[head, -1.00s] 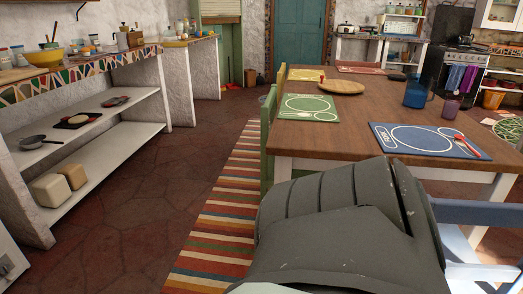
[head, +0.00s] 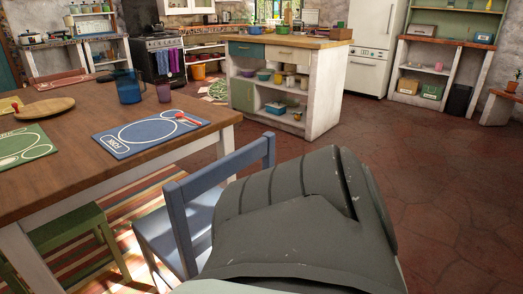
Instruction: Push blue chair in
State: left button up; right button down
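The blue chair (head: 183,219) stands at the near right side of the wooden table (head: 62,178), apart from it at least at the backrest. Its backrest is toward the right and its seat is toward the table, partly under the edge. A large grey part of my own body fills the lower middle and hides some of the chair's near side. Neither my left nor my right gripper shows in the head view.
A green bench or chair (head: 70,235) stands at the table's near left. A blue placemat (head: 150,135), a blue cup (head: 128,86) and a cutting board (head: 45,108) lie on the table. A kitchen island (head: 268,85) stands behind. The tiled floor (head: 440,190) at right is clear.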

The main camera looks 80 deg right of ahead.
aim_at(178, 233)
jog(key=z, duration=1.85)
